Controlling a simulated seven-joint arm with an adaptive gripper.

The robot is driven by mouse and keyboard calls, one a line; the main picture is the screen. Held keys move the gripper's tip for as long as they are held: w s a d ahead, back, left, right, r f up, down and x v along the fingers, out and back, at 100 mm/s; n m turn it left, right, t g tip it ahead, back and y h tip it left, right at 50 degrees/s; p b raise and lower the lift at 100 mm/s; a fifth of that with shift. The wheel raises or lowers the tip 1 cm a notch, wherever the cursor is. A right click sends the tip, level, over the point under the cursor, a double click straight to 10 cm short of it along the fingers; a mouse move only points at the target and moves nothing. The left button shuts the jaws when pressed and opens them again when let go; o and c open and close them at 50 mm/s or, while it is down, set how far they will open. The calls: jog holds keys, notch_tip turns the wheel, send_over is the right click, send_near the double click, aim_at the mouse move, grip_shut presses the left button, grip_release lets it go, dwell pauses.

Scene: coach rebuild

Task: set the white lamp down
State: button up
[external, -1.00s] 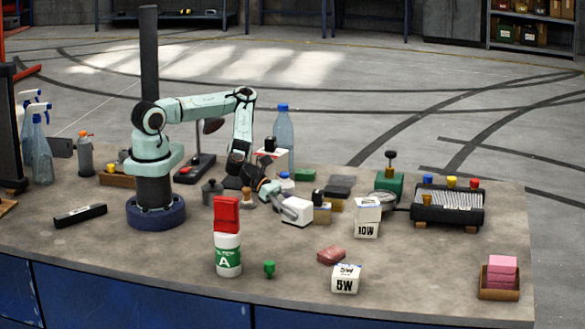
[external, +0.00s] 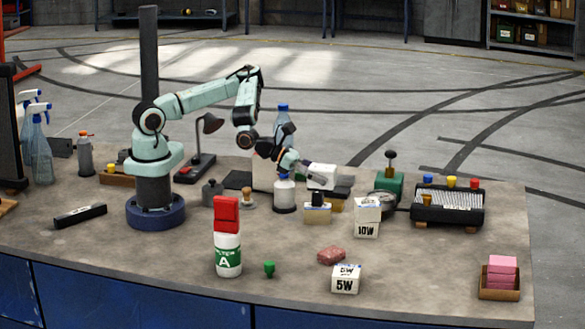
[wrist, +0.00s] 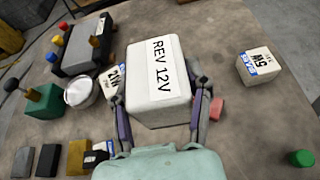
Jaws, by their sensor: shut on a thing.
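The white lamp is a white block lettered "REV 12V" (wrist: 160,78), large in the middle of the wrist view. My gripper (wrist: 160,108) is shut on it, one finger along each side. In the external view the white lamp (external: 322,176) is at the tip of my gripper (external: 309,175), appearing raised above the bench behind the tan block. Its underside is hidden, so the gap below it cannot be judged.
Bare bench (external: 430,265) lies at front right.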

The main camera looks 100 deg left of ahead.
aim_at(323, 187)
jog(key=f, duration=0.3)
jog(key=shift+w, duration=0.2)
jog(key=f+x, duration=0.1)
jog(key=x, duration=0.3)
jog(key=f+x, duration=0.1)
jog(key=x, duration=0.4)
jog(key=s+d+f+x, duration=0.1)
jog(key=x, duration=0.4)
jog(key=shift+w+d+f, duration=0.1)
jog(key=shift+w+f, duration=0.45)
jog(key=shift+f, duration=0.15)
jog(key=shift+w+f, duration=0.2)
jog(key=shift+f, duration=1.5)
jog(key=shift+f, duration=0.1)
jog(key=o, duration=1.2)
